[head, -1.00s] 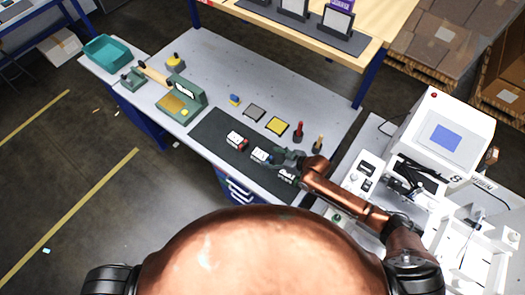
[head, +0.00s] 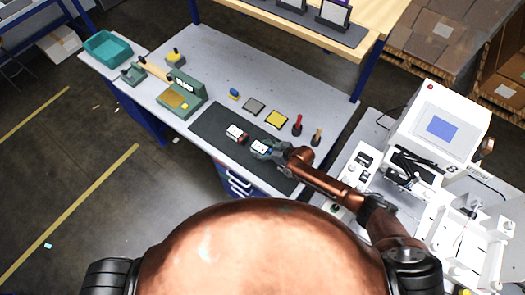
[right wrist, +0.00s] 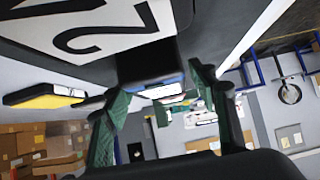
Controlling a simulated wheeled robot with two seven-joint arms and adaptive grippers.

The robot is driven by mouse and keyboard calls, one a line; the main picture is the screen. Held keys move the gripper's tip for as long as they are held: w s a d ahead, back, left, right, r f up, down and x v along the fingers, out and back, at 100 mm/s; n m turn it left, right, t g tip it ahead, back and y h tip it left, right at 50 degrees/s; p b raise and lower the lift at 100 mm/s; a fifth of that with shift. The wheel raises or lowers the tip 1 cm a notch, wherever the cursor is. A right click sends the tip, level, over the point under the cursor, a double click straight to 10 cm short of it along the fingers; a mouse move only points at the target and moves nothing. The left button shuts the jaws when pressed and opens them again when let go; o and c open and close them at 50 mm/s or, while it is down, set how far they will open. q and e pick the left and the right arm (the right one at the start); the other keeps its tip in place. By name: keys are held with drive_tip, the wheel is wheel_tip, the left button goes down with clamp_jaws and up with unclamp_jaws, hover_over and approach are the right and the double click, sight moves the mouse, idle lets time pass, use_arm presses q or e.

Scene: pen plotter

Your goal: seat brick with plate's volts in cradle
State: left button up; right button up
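Bricks stand on the dark mat (head: 212,124): a red-and-white one (head: 236,133) and, to its right, a blue-and-white one (head: 259,148). My right gripper (head: 268,147) is at the blue-and-white brick, low over the mat. In the right wrist view its green-padded fingers (right wrist: 158,100) stand apart, with the dark brick with a blue-and-white edge (right wrist: 158,88) between them. I cannot tell whether both pads touch it. The third brick is hidden by my right arm. My left gripper is out of view. The cradle and any voltage figures are too small to identify.
A white machine with a blue screen (head: 440,128) stands right of the bench. A green device with a yellow pad (head: 180,95) stands left of the mat. A grey pad (head: 254,106), a yellow pad (head: 277,119) and a red-handled tool (head: 297,125) line the mat's back.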

drive_tip(key=c, duration=0.3)
drive_tip(key=shift+c, duration=0.8)
drive_tip(key=c, duration=0.8)
drive_tip(key=shift+r, duration=0.1)
